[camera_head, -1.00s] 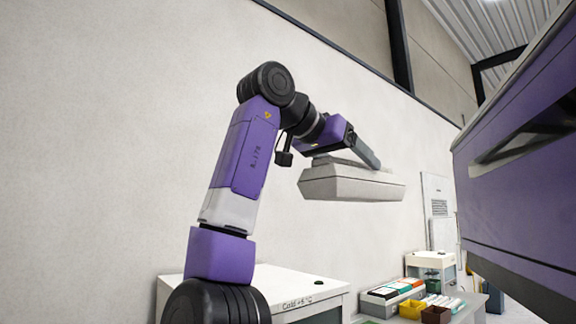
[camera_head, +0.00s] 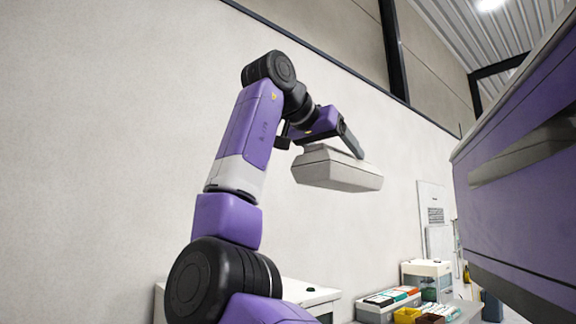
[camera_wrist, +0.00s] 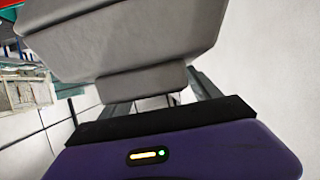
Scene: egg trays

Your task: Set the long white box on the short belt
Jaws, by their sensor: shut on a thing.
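The long white box (camera_head: 338,170) looks pale grey and hangs in the air in the head view, in front of the bare wall. My gripper (camera_head: 352,143) is shut on it at its upper side, and one grey finger shows along the box. In the wrist view the box (camera_wrist: 125,35) fills the upper middle, with a narrower end block between the fingers of my gripper (camera_wrist: 160,100). The fingertips are hidden behind the box. The short belt cannot be made out in either view.
A purple-sided structure (camera_head: 520,190) stands close on the right. Below are a white cabinet (camera_head: 310,293), a bench with small coloured bins (camera_head: 437,310) and boxes, and a white machine (camera_head: 427,277). The air around the held box is clear.

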